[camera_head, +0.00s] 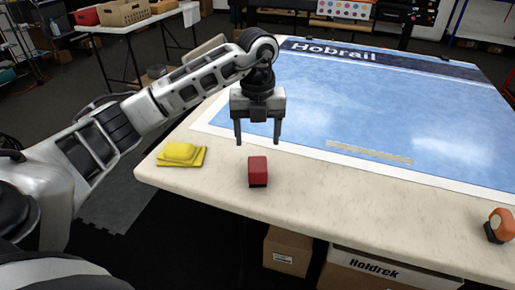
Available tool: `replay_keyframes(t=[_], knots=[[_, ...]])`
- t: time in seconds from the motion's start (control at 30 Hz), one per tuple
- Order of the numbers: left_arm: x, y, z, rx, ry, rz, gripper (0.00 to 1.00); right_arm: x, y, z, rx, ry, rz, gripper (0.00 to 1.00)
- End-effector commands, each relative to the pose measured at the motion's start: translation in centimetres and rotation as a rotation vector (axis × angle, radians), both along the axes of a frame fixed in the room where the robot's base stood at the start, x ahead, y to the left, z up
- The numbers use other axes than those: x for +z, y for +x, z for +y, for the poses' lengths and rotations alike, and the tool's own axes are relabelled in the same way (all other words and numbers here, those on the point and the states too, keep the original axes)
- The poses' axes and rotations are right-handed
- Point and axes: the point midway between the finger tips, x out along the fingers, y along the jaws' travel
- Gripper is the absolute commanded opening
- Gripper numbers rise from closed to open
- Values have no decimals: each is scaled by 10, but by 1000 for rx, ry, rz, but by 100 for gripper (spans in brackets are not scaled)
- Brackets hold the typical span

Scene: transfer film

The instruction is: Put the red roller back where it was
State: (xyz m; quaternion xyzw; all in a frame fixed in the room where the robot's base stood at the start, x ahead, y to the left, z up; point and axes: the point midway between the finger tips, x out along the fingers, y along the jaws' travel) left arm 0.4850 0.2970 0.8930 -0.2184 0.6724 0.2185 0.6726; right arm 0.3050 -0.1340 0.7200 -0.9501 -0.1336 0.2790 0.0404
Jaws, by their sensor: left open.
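The gripper appears apart from the roller; the exact height is hard to tell. My right gripper is not in view.
A yellow block on a yellow cloth (181,154) lies at the table's left corner. An orange and black tool (499,226) stands at the right edge. A blue Hobrail sheet (385,105) covers much of the table (330,205), with a pale strip (368,152) on it. Boxes (288,251) sit below.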

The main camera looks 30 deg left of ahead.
Motion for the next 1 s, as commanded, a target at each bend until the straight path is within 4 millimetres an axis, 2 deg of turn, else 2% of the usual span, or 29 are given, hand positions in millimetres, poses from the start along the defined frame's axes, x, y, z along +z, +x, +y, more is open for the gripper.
replay_keyframes(t=[0.1, 0.23, 0.27, 0.33, 0.37, 0.47, 0.5, 0.53, 0.6, 0.67, 0.7, 0.77, 0.8, 0.87, 0.9, 0.97, 1.0], knots=[[7, 0, 0, 0, 0, -1, 65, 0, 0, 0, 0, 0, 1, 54], [6, -1, -3, -8, -11, 1, 65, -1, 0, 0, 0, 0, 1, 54], [4, -1, -7, -20, -26, 2, 65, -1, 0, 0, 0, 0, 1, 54], [-8, -5, -28, -76, -101, 5, 65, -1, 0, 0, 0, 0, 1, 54], [-16, -8, -43, -110, -154, 6, 65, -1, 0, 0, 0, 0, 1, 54], [-40, -28, -114, -252, -439, 2, 65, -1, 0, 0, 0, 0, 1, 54], [-46, -42, -150, -304, -600, -7, 65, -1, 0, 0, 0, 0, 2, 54], [-46, -53, -179, -332, -738, -17, 65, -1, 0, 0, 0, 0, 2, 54], [-31, -81, -238, -333, -1094, -66, 65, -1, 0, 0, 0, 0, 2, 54], [-7, -95, -270, -251, -1378, -124, 65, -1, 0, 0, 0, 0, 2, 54], [9, -98, -281, -153, -1547, -171, 65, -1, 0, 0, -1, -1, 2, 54], [28, -96, -283, 55, -1760, -244, 65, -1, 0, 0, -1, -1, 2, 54], [35, -90, -277, 229, -1867, -290, 65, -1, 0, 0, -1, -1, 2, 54], [32, -80, -257, 531, -1965, -351, 65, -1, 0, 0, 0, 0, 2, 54], [21, -74, -241, 751, -1985, -379, 65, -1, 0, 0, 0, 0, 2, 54], [-9, -72, -215, 1086, -1949, -395, 65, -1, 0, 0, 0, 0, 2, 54], [-34, -77, -199, 1293, -1889, -387, 65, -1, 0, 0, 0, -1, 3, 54]])
